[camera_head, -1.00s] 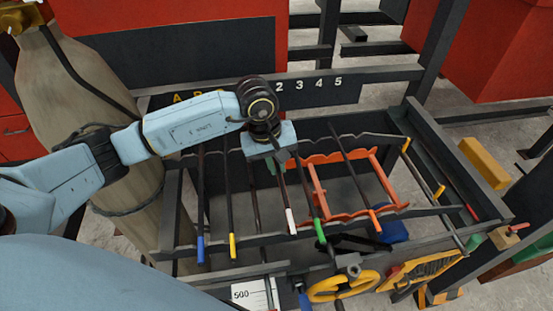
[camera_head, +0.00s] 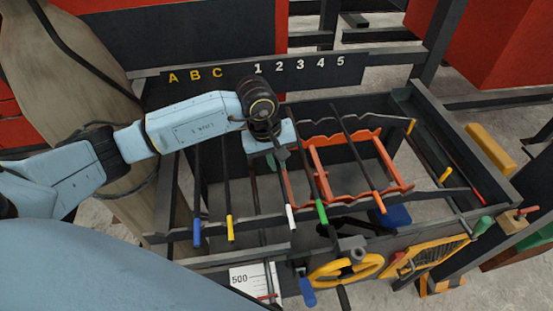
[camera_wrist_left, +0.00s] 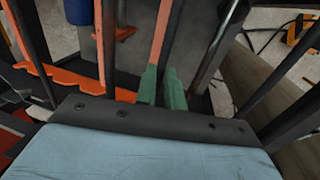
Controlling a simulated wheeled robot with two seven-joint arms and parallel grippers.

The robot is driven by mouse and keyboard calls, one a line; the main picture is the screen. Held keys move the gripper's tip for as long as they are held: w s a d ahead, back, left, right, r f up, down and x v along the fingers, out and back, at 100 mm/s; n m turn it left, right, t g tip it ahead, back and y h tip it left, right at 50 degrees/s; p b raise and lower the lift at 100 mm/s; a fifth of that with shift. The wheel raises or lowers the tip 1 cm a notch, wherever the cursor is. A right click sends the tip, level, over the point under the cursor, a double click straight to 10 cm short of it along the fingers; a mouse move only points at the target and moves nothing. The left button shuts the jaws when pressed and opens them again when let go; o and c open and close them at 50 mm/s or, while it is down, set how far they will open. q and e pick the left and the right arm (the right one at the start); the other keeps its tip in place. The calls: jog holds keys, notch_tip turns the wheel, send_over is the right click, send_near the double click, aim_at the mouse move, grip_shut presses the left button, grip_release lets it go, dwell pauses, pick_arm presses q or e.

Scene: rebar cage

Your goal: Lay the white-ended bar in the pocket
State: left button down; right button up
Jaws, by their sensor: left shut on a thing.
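The white-ended bar (camera_head: 291,217) slants down from my left gripper, its white tip toward me, near the front rail of the rack. My left gripper (camera_head: 275,158) is over the middle of the rack, shut on this bar; its wrist partly hides the bar's upper part. Whether the white-ended bar touches the rail is unclear. I cannot tell which slot is the pocket. My right gripper is not in view.
Blue-ended (camera_head: 197,233), yellow-ended (camera_head: 230,229), green-ended (camera_head: 321,211) and orange-ended (camera_head: 379,203) bars lie close on both sides. An orange wavy-edged frame (camera_head: 400,186) is inside the rack. A lettered and numbered board (camera_head: 310,78) stands behind; a yellow handwheel (camera_head: 345,271) is in front.

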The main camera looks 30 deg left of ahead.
pick_arm(q)
jog(key=shift+f, duration=0.1)
dwell(0.3)
jog(key=c, duration=1.4)
grip_release()
notch_tip(320, 180, up, 13)
jog(key=s+a+b, duration=0.1)
jog(key=a, duration=0.1)
jog(key=shift+s, duration=0.3)
jog(key=shift+a, duration=0.1)
